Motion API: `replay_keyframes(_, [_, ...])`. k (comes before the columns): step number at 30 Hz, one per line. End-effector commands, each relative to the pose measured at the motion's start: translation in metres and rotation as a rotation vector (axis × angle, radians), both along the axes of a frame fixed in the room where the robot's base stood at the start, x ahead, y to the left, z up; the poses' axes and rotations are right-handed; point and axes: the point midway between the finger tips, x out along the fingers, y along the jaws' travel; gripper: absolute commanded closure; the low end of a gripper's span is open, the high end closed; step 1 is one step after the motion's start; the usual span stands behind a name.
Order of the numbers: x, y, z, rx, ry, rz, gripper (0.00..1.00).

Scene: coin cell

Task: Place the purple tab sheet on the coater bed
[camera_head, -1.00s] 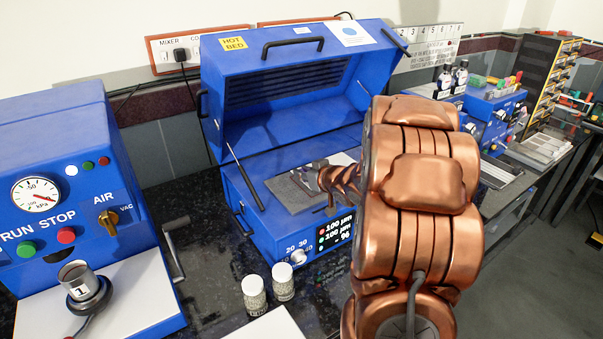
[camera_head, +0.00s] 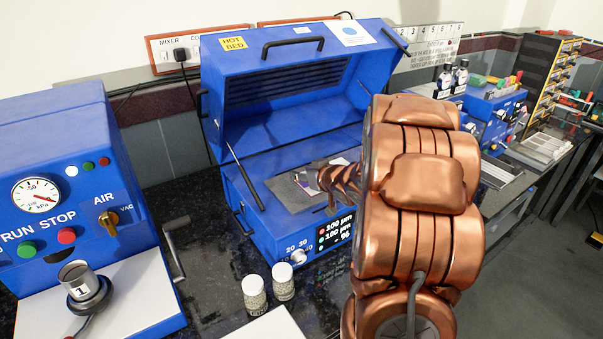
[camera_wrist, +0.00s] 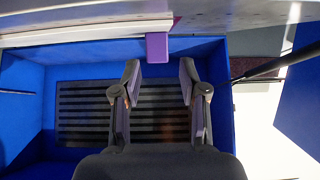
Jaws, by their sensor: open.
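The purple tab (camera_wrist: 157,47) shows in the wrist view at the edge of a pale flat sheet or plate (camera_wrist: 90,30). My gripper (camera_wrist: 160,80) is open, its two fingers apart on either side of the tab's line, with nothing visible between the tips. In the head view a small pale purple patch (camera_head: 303,180) shows on the grey coater bed (camera_head: 287,195), inside the blue coater (camera_head: 262,217) with its lid up. My copper arm hides the right part of the bed. I cannot tell whether the sheet lies fully flat.
The raised blue lid (camera_head: 285,60) stands behind the bed, with its black louvres (camera_wrist: 75,110) facing the wrist camera. A dark rod (camera_head: 245,175) props it at the left. Two jars (camera_head: 254,293) stand in front, and a blue vacuum unit (camera_head: 50,170) stands left.

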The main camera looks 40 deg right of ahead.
Motion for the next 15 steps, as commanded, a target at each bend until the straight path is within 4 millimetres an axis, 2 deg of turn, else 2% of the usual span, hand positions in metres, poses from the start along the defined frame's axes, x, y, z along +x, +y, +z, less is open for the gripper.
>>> replay_keyframes(15, [-0.065,0.001,0.035,-0.005,-0.014,-0.004,0.57])
